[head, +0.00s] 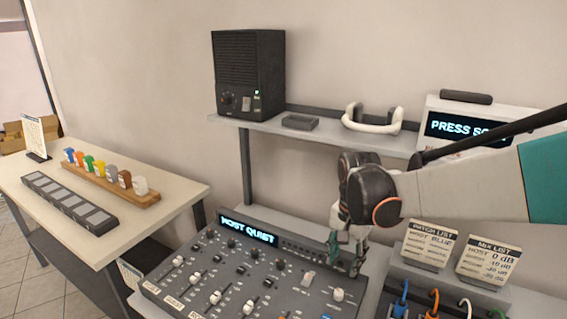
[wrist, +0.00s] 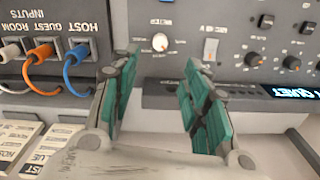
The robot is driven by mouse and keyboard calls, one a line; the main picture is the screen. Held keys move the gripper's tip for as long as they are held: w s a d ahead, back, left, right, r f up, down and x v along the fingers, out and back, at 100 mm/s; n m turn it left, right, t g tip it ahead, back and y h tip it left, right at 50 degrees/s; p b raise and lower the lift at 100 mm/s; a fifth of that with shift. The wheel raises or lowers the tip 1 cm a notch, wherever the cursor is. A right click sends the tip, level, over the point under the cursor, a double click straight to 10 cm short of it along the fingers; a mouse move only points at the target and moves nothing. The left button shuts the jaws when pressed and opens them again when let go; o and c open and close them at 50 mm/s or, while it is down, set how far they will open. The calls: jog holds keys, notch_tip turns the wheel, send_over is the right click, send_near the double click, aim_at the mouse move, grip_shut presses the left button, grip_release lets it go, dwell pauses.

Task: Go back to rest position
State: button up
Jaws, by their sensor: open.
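My gripper (head: 346,252) hangs from my arm above the right end of the mixing console in the head view. Its green-padded fingers also show in the wrist view (wrist: 158,95), spread apart with nothing between them. The console (head: 190,262) is dark grey with several white knobs and faders. Its display (head: 248,230) reads "HOST QUIET". A white rocker switch (wrist: 211,48) and a white knob (wrist: 160,42) lie beyond the fingertips in the wrist view. I cannot tell whether the fingers touch the console.
A patch box with plugged cables (wrist: 45,50) stands beside the console, near two cards, a patch list (head: 428,243) and a mix list (head: 487,260). A shelf (head: 310,137) above holds a speaker (head: 249,72), headphones (head: 372,118) and a screen device (head: 465,125). A side table (head: 150,225) stands left.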

jog(key=s+r+n+t, duration=0.3)
jog(key=s+n, duration=0.1)
jog(key=s, duration=0.4)
jog(key=s+r+n+t, duration=0.4)
jog(key=s, duration=0.5)
jog(key=shift+n, duration=0.4)
dwell(0.5)
